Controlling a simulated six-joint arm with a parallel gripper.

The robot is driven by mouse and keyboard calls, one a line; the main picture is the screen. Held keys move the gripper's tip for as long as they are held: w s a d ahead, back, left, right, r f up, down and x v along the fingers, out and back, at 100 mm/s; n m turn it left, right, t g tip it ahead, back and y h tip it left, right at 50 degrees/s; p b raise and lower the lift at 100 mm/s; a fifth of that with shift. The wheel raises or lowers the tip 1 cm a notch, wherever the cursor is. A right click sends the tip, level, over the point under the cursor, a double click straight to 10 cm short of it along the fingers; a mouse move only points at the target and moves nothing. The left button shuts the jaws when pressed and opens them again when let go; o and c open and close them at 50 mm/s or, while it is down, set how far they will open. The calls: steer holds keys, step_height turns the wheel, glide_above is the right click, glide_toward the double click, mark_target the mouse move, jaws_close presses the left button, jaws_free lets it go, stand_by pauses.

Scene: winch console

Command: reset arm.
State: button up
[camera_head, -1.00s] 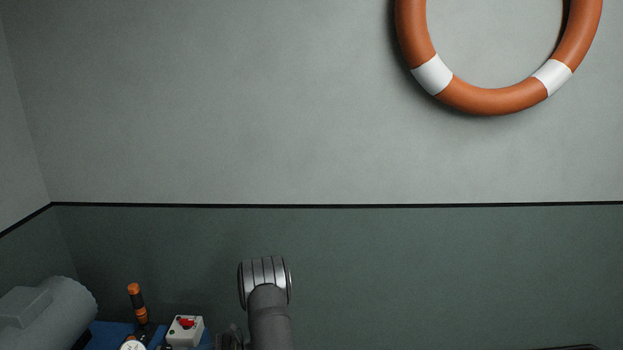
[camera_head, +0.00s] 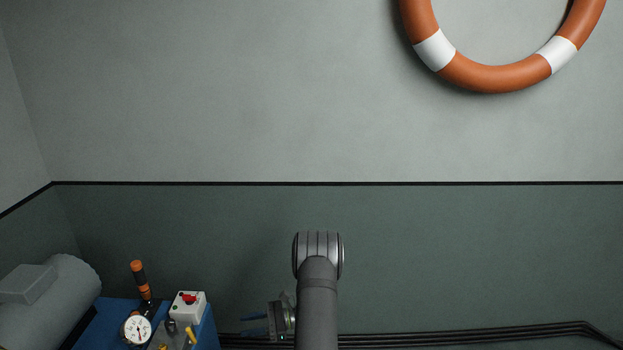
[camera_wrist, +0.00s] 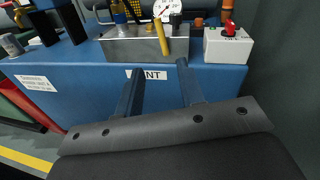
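My gripper (camera_head: 243,326) is at the bottom of the head view, beside my grey arm, with its two blue fingers pointing left toward the blue winch console (camera_head: 208,331). In the wrist view, the fingers of my gripper (camera_wrist: 160,68) are spread apart with nothing between them. The console front (camera_wrist: 90,85) with a partly covered label lies beyond them. On the console are a white gauge (camera_head: 137,329), a yellow-handled lever (camera_head: 190,337), a white box with a red switch (camera_head: 189,306) and a black lever with orange bands (camera_head: 141,280).
A grey motor-like cylinder (camera_head: 48,310) stands left of the console. Dark cables (camera_head: 450,335) run along the wall at lower right. An orange and white life ring (camera_head: 495,77) hangs high on the wall. The space above my arm looks clear.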

steer(key=s+a+n, duration=0.1)
steer(key=s+a, duration=0.3)
steer(key=a, duration=1.1)
steer(key=shift+f+n, duration=0.35)
steer(key=shift+n, duration=0.05)
steer(key=shift+a, duration=0.1)
steer(key=shift+w+r, duration=0.1)
